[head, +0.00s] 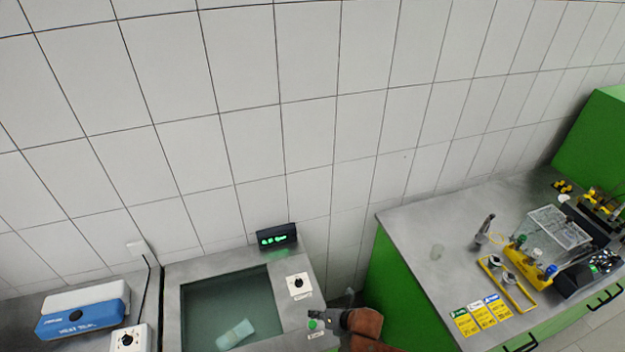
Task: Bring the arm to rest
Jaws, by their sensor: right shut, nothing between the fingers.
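My right gripper (335,319) is at the bottom centre of the head view, at the right rim of the sunken basin's bench. It is shut and empty, with its tips close to a green button (313,324) on a white plate. I cannot tell whether the tips touch the button. The orange-brown part of my right arm runs out of the bottom edge. My left gripper is not in view.
The basin (200,306) holds a pale translucent piece (235,334). A lit green display (277,237) and a knob plate (298,284) stand beside it. A blue heat sealer (80,318) is at left. The right bench (440,215) carries a rack (559,227), cards and bottles.

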